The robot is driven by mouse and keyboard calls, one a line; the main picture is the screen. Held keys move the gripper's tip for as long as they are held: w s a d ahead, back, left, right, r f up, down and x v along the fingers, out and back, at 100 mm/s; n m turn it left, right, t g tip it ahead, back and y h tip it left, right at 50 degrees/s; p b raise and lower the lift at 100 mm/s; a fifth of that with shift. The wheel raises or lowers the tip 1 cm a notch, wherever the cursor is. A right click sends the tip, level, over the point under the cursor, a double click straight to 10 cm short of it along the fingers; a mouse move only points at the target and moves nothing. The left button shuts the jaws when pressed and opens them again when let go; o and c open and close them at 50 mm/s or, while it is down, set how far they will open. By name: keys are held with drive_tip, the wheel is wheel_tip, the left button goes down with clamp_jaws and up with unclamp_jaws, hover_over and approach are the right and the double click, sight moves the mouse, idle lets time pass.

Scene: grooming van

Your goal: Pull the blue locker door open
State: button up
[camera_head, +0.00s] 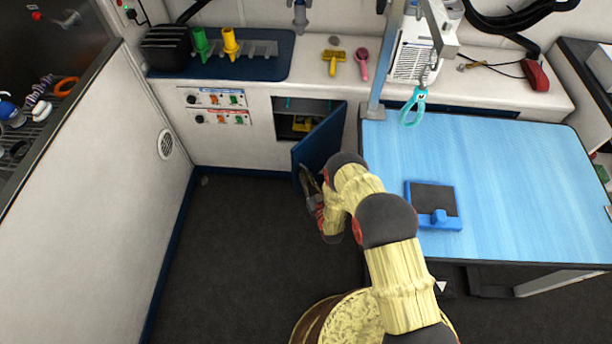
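The blue locker door (320,141) stands swung out from the white cabinet front, hinged on its right side. The locker opening (285,121) shows a shelf and something yellow inside. My gripper (305,174) is at the lower left, free edge of the door, close to it or touching it. My arm comes from the lower right and hides part of the gripper. The fingers are small and dark here, so I cannot tell whether they are shut on the door.
A white side wall (90,200) stands on the left. The dark floor (235,250) between them is clear. Control panels (215,107) are left of the locker.

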drive_tip(key=shift+o, duration=0.2)
drive_tip(key=v, duration=0.7)
drive_tip(key=shift+s, duration=0.25)
drive_tip(key=shift+c, duration=0.7)
